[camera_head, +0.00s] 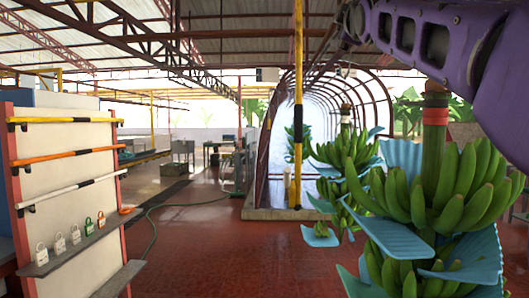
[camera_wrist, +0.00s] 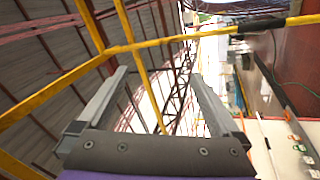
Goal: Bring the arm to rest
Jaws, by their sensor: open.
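My gripper (camera_wrist: 159,74) shows in the wrist view with its two grey fingers spread wide apart. Nothing is between the fingers. Roof beams and yellow bars lie beyond them, and the wrist picture is turned on its side. In the head view, my purple arm (camera_head: 420,38) reaches across the top right corner, in front of the roof and above the near banana bunch. My gripper's fingers cannot be made out in the head view.
A green banana bunch (camera_head: 458,187) with blue sheets hangs close at the right, below my arm. Another bunch (camera_head: 345,155) hangs behind it. A white panel (camera_head: 70,200) with bars and several padlocks stands at the left. The red floor (camera_head: 215,250) between is mostly clear.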

